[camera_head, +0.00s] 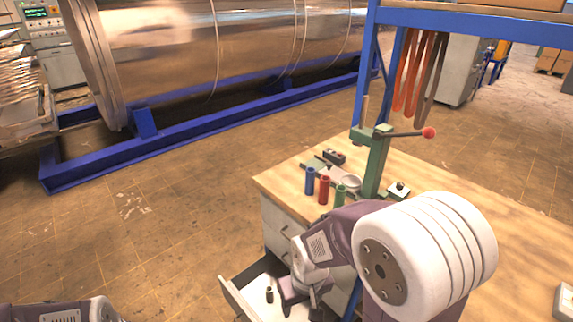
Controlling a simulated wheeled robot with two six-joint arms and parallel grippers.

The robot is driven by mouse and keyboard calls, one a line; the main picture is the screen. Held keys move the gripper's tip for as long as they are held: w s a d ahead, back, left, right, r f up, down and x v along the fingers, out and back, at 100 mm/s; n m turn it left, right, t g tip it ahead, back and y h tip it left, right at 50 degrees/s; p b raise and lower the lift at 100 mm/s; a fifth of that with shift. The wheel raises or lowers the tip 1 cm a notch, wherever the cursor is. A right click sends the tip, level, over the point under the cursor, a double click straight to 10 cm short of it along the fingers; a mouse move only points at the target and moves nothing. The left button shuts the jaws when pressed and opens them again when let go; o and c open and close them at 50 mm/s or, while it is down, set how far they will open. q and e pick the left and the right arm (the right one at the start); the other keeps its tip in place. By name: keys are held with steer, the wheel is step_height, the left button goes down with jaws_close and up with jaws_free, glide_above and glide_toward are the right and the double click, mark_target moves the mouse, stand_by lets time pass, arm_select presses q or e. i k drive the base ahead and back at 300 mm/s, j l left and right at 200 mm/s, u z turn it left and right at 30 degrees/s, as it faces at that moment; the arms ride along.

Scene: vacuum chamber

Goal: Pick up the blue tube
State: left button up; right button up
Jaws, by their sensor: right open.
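The blue tube (310,181) stands upright on the wooden workbench (282,182), near its left corner. A red tube (324,190) and a green tube (340,194) stand in a row to its right. My right gripper (291,298) is open and low, beside the bench front and over the open drawer, well below the blue tube in the picture. Its fingertips are small and partly hidden. Only a part of my left arm shows at the bottom left corner, and its gripper is out of the picture.
The open drawer (236,300) juts from the bench with a small dark item (269,294) in it. A green press (375,165) with a red-knobbed lever stands right behind the tubes. A dark block (333,156) and a small dish (351,184) lie close by.

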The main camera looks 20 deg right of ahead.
mark_target(310, 182)
steer(key=j+z, duration=0.4)
steer(key=j, duration=0.7)
steer(key=i+j+z, duration=0.35)
steer(key=i+j, duration=0.15)
steer(key=i+j+z, duration=0.35)
steer(key=j, duration=0.25)
steer(key=i+j+z, duration=0.2)
steer(key=i, duration=0.25)
steer(key=l, duration=0.1)
